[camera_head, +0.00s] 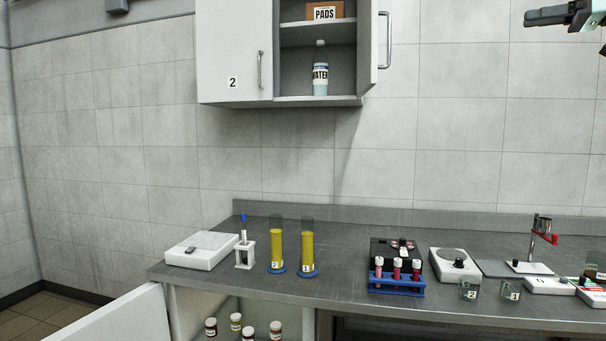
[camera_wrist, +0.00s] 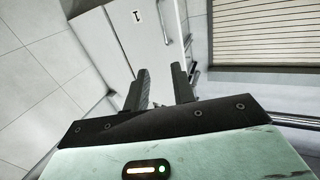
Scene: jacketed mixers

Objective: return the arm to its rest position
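My gripper shows partly at the top right edge of the head view (camera_head: 545,15), raised well above the counter, with the rest of my arm mostly out of frame. In the wrist view, its two dark fingers (camera_wrist: 162,80) stand apart with nothing between them. Beyond the fingers is a white cabinet door marked 1 (camera_wrist: 138,40).
The grey counter (camera_head: 340,285) holds two yellow-filled cylinders (camera_head: 276,250), a blue tube rack (camera_head: 396,287), stirrers and beakers. A wall cabinet (camera_head: 229,55) stands open with a water bottle (camera_head: 320,78) inside. A lower door (camera_head: 115,318) is swung out. A slatted panel (camera_wrist: 265,35) shows in the wrist view.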

